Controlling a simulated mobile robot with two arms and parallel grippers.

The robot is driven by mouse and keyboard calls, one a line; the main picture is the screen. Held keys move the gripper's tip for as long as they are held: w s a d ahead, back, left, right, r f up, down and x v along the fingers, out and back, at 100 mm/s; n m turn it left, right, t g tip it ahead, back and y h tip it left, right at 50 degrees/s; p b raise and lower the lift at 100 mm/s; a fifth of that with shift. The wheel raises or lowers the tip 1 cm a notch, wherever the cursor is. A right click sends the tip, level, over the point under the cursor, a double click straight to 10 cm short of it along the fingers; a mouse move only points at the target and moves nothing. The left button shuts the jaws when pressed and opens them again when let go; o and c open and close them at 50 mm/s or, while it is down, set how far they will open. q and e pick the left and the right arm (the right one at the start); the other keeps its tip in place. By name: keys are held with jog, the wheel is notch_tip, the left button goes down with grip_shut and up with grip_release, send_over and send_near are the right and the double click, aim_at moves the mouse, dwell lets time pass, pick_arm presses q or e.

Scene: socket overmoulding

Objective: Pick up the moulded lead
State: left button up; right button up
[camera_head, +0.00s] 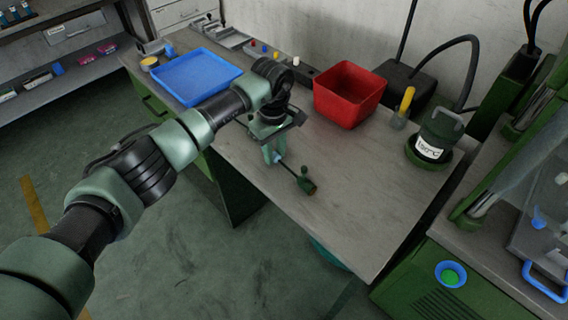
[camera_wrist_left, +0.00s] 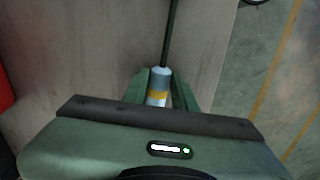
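In the head view the thin dark part (camera_head: 288,171) runs from the fingertips to a small dark green piece with a brownish end (camera_head: 308,186). My right gripper is not in view.
A blue tray (camera_head: 197,77) lies at the back left of the bench (camera_head: 345,195). A red bin (camera_head: 348,94) stands behind the gripper. A green pot marked with a temperature (camera_head: 434,138) and a yellow-handled tool (camera_head: 404,107) stand right. The bench front is clear.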

pick_arm(q)
grip_shut()
jog(key=shift+r, duration=0.1)
notch_tip(320, 180, up, 20)
jog(key=b, duration=0.2)
jog(key=shift+c, duration=0.2)
grip_release()
grip_shut()
